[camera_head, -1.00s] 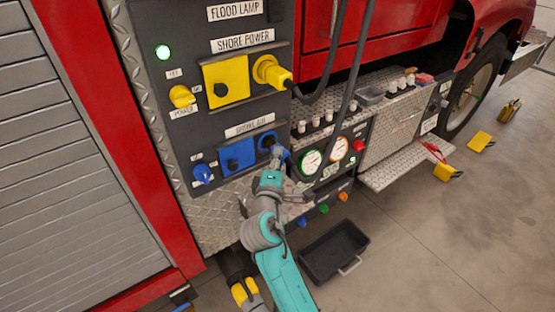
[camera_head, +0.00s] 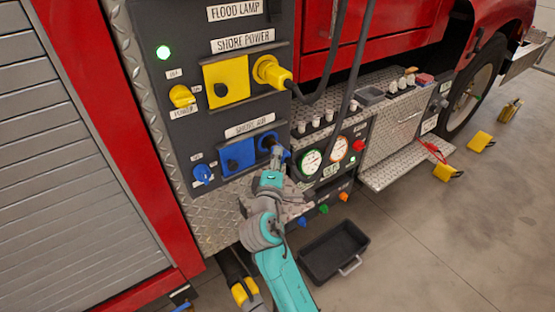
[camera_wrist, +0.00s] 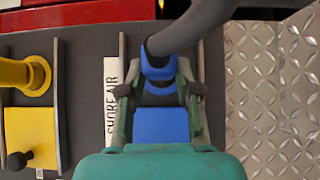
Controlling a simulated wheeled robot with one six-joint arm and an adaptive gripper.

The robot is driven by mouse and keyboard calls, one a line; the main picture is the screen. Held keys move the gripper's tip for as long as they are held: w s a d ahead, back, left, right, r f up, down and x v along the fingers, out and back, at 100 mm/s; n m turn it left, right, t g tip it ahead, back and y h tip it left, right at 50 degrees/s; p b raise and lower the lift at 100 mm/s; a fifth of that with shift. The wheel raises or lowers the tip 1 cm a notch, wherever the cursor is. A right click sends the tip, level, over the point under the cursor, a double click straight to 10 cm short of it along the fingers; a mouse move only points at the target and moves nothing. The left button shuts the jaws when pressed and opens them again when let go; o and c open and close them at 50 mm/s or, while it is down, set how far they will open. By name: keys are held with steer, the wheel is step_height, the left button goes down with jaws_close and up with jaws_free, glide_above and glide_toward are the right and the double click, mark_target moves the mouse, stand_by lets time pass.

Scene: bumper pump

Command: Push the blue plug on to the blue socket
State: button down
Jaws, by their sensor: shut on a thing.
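The blue plug (camera_wrist: 160,72) is between the fingers of my gripper (camera_wrist: 158,92) in the wrist view, with a thick dark hose running from its end. In the head view the blue plug (camera_head: 281,152) is at the blue socket (camera_head: 266,142) on the dark panel, and my gripper (camera_head: 272,172) is shut on it from below. My gripper hides much of the contact, so I cannot tell how deeply the plug sits. A blue square cover (camera_head: 238,155) is left of the socket; a blue surface (camera_wrist: 160,125) also shows below the plug in the wrist view.
A yellow socket with a yellow plug (camera_head: 271,72) and a yellow cover (camera_head: 226,82) are above. A blue knob (camera_head: 203,173) is at the left. Dark hoses hang right of the panel, before gauges (camera_head: 311,161). A black tray (camera_head: 333,252) is on the floor.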

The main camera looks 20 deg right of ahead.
steer(key=shift+w+a, duration=0.2)
steer(key=shift+w, duration=0.4)
stand_by(0.3)
steer(key=c, duration=0.7)
jaws_free()
steer(key=v, duration=1.2)
steer(key=shift+f, duration=0.1)
